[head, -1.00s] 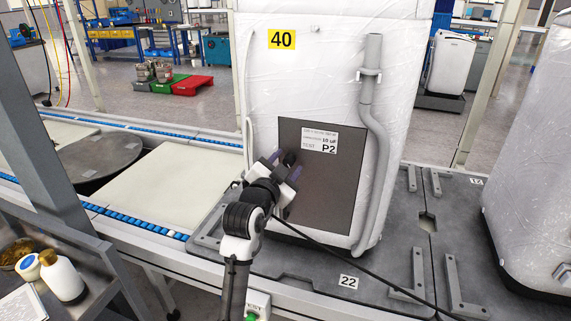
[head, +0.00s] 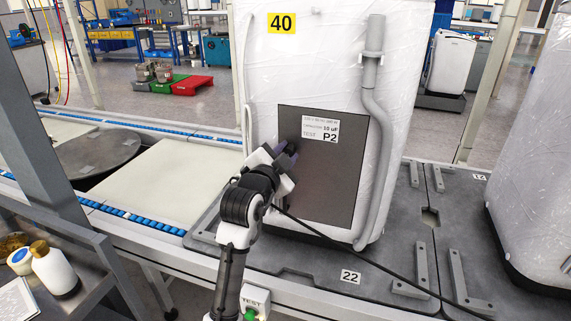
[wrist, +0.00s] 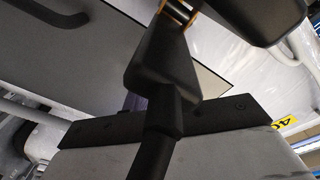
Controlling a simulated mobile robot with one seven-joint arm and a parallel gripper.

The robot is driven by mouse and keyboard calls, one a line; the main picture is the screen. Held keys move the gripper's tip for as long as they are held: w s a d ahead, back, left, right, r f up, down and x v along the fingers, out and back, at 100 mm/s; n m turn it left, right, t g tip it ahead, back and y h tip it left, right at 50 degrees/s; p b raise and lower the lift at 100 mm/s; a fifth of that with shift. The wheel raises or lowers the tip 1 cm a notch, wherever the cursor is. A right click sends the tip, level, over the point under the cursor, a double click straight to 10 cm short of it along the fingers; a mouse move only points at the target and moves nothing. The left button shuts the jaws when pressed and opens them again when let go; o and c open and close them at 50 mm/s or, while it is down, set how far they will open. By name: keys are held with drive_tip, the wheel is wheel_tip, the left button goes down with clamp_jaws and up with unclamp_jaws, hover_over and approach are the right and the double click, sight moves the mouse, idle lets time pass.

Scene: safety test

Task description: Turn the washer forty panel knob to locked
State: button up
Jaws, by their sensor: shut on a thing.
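The wrapped white washer (head: 335,65) with the yellow 40 label (head: 282,23) stands on the line. On its front is a dark grey panel (head: 325,185) with a white P2 sticker (head: 320,131). A small dark knob (head: 293,143) sits at the panel's upper left, mostly hidden by my gripper. My gripper (head: 284,152), with purple fingertips, is shut on the knob. The wrist view shows the grey panel (wrist: 110,60) and part of the 40 label (wrist: 285,122); dark gripper parts hide the grip there. The knob's pointer and locked mark cannot be made out.
A grey hose (head: 378,150) runs down the washer's right side. A black cable (head: 370,262) crosses the dark base plate below. Another wrapped machine (head: 535,170) stands at right. A cart with bottles (head: 54,270) is at lower left. A TEST box (head: 255,300) is beside my arm.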

drive_tip(key=shift+f+m+b, duration=0.1)
drive_tip(key=shift+m+b, duration=1.5)
drive_tip(key=shift+b, duration=0.2)
drive_tip(key=o, duration=1)
drive_tip(key=v, duration=0.4)
drive_tip(key=b+v, duration=0.1)
drive_tip(key=v, duration=0.4)
drive_tip(key=b+v, duration=0.1)
drive_tip(key=v, duration=0.3)
drive_tip(key=shift+s+a+r, duration=0.1)
drive_tip(key=shift+s+r, duration=0.15)
drive_tip(key=shift+s, duration=0.15)
